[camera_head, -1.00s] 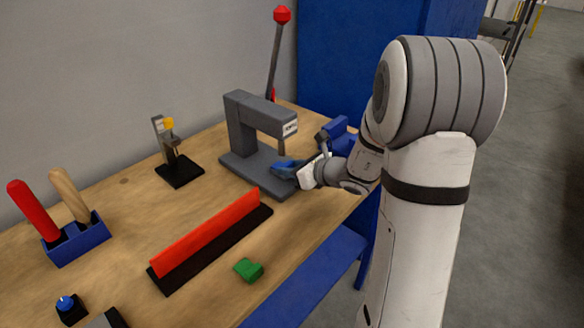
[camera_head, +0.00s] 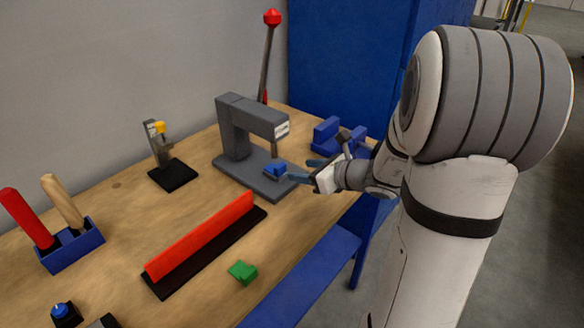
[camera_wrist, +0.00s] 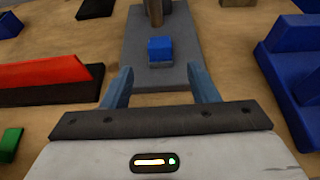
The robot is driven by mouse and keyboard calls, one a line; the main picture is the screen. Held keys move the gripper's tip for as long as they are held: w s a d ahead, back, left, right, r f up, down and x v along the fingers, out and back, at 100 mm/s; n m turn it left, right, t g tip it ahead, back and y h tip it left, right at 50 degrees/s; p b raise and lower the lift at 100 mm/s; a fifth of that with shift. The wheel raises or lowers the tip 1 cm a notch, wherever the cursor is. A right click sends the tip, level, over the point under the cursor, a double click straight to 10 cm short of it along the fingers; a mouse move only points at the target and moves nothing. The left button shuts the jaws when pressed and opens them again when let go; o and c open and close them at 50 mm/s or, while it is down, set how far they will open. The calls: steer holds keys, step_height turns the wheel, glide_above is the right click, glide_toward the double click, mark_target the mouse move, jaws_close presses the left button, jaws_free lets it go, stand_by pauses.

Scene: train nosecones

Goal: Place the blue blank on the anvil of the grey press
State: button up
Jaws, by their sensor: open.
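The blue blank (camera_head: 275,170) sits on the anvil at the front of the grey press (camera_head: 256,122), below its ram. In the wrist view the blank (camera_wrist: 160,48) rests on the grey base (camera_wrist: 146,77), ahead of my fingers and apart from them. My gripper (camera_head: 305,170) is just to the right of the blank, with its blue fingers apart and nothing between them. The wrist view also shows my gripper (camera_wrist: 160,82) open. The blank's underside is hidden, so its exact seating on the anvil cannot be told.
A blue vise-like block (camera_head: 326,132) stands close behind my gripper. A red bar on a black base (camera_head: 205,235) and a green block (camera_head: 242,271) lie at the front. A small clamp stand (camera_head: 165,160) and a blue tool holder (camera_head: 72,252) are left. Bare bench lies between them.

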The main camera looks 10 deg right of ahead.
steer(key=s+a+n+g, duration=0.2)
steer(key=s+n, duration=0.3)
steer(key=s+a+n+g, duration=0.3)
steer(key=s+n, duration=0.2)
steer(key=s+a+n+g+h, duration=0.1)
steer(key=s+a+n+g, duration=0.1)
steer(key=s+n, duration=0.3)
steer(key=shift+s+a+r+n+g, duration=0.15)
steer(key=shift+a+n+g, duration=0.05)
steer(key=shift+a, duration=0.2)
steer(key=shift+s+a+r+n+g, duration=0.1)
steer(key=shift+a+r+n+g, duration=0.1)
steer(key=shift+a, duration=0.15)
steer(key=s+d+r+n+h, duration=0.1)
steer(key=s+d+n+h, duration=0.3)
steer(key=n, duration=0.9)
steer(key=s+h, duration=0.2)
steer(key=shift+s+d+g+h, duration=0.25)
steer(key=shift+s+g+h, duration=0.05)
steer(key=shift+s+h, duration=0.1)
